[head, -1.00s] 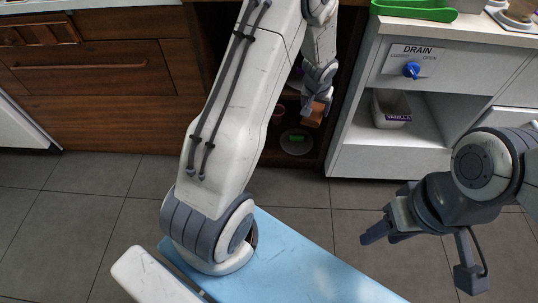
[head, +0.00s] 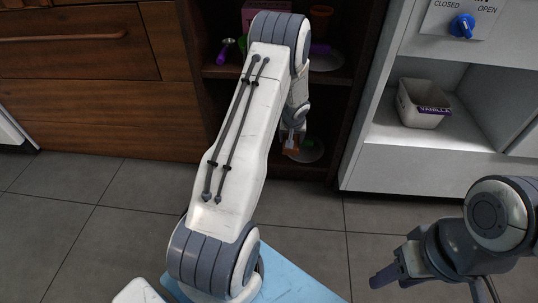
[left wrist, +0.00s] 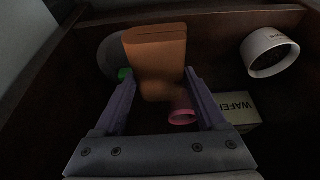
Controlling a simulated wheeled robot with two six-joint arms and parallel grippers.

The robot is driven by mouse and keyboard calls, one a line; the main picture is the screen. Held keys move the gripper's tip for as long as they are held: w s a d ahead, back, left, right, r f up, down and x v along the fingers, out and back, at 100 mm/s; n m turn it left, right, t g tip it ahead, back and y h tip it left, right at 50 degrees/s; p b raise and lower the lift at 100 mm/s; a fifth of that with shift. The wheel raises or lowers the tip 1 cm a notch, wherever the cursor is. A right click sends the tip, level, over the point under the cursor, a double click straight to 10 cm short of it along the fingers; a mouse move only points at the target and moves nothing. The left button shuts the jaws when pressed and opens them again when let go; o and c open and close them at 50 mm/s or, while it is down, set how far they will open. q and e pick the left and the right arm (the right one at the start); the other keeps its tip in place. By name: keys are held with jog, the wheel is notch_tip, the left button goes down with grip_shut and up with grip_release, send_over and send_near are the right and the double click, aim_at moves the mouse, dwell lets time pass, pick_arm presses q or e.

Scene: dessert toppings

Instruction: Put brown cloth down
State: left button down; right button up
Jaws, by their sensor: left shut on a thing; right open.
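The brown cloth (left wrist: 157,50) is a folded brown-orange block between the fingers of my left gripper (left wrist: 162,103) in the left wrist view. In the head view the cloth (head: 290,149) is a small brown patch below my left gripper (head: 292,136), inside the dark wooden cabinet's lower compartment. My left gripper is shut on it. Whether the cloth touches the shelf I cannot tell. My right gripper (head: 384,277) is open and empty over the floor at the right.
A grey plate (left wrist: 110,58) with a green item lies beside the cloth. A pink cup (left wrist: 181,113), a wafer box (left wrist: 236,107) and a white tub (left wrist: 270,52) are close by. A vanilla container (head: 422,103) stands in the white cabinet.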

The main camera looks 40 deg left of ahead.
pick_arm(q)
jog(key=a+f, duration=0.2)
jog(key=a, duration=0.1)
jog(key=a+f, duration=0.2)
jog(key=a, duration=0.2)
jog(key=a+f, duration=0.3)
jog(key=a, duration=0.1)
jog(key=shift+w, duration=0.35)
notch_tip(320, 180, down, 4)
jog(key=b, duration=0.3)
jog(key=shift+r, duration=0.2)
jog(key=shift+f, duration=0.1)
grip_release()
jog(key=shift+f, duration=0.1)
